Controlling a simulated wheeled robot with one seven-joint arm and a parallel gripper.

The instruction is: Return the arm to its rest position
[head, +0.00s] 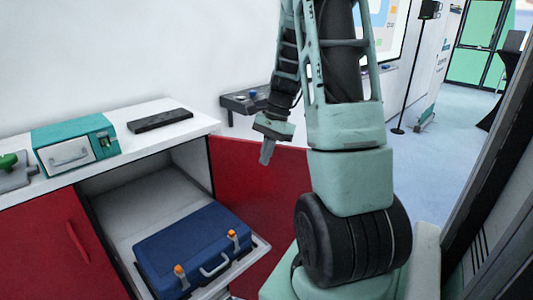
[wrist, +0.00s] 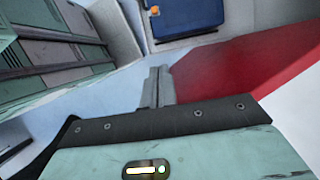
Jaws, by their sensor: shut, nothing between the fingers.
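My gripper (head: 266,152) hangs from my raised green arm in the middle of the head view, in front of the open red cabinet door. In the wrist view my gripper (wrist: 158,88) has its two grey fingers together with nothing between them. It is apart from every object around it.
A blue case (head: 195,248) with orange latches lies on a pulled-out shelf in the open white cabinet. The red door (head: 250,180) stands open beside it. A teal box (head: 77,144) and a black bar (head: 160,120) sit on the counter.

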